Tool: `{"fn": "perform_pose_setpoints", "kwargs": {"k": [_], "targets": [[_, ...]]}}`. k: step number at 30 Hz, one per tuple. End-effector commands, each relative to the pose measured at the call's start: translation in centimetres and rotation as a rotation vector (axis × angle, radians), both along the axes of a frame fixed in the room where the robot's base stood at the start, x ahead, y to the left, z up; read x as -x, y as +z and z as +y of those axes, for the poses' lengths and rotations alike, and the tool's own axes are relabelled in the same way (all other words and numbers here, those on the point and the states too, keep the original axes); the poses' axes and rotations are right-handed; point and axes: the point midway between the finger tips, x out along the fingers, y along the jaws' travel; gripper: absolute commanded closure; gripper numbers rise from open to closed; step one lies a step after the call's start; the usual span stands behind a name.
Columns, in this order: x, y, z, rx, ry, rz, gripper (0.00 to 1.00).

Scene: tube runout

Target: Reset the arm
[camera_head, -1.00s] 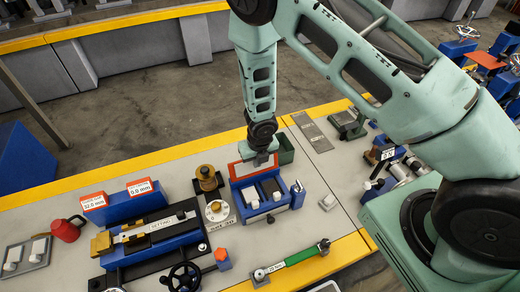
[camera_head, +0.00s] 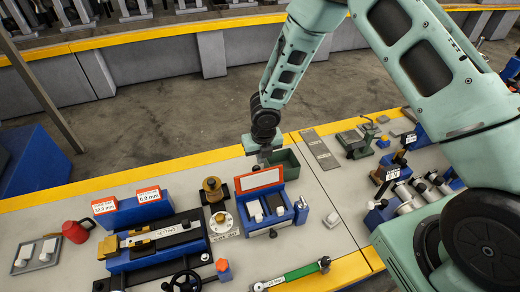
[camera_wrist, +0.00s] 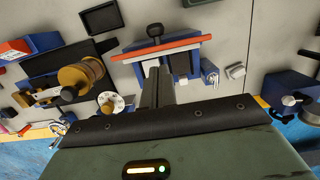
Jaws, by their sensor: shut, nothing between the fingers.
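My gripper (camera_head: 264,156) hangs from my green arm above the back of the workbench (camera_head: 345,205), just behind the blue box with the orange-rimmed lid (camera_head: 262,181). It is shut and empty. In the wrist view my gripper (camera_wrist: 157,82) shows its fingers together, pointing toward the blue box (camera_wrist: 180,62). The gripper looks apart from the box, though its exact height is hard to tell. The arm reaches in from the upper right of the head view.
A green bin (camera_head: 283,164) stands beside the gripper. A brass spool (camera_head: 213,189), a dial (camera_head: 221,222) and a blue measuring fixture (camera_head: 150,252) stand left. A green-handled wrench (camera_head: 295,274) lies in front. Tools crowd the right side. Floor behind the bench is clear.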

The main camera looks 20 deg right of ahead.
Motion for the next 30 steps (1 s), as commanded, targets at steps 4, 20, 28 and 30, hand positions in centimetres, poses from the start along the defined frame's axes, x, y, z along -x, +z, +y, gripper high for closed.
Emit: {"fn": "perform_pose_setpoints", "kwargs": {"k": [4, 20, 28, 30], "targets": [[-0.8, 1.2, 0.0, 0.0, -0.003, -0.001, 1.0], [2.6, 6.0, 2.3, -0.039, -0.439, -0.002, 1.0], [12.2, 11.5, 4.7, -0.117, -1.225, 0.014, 1.0], [15.1, 12.4, 4.9, -0.138, -1.429, 0.023, 1.0]]}}
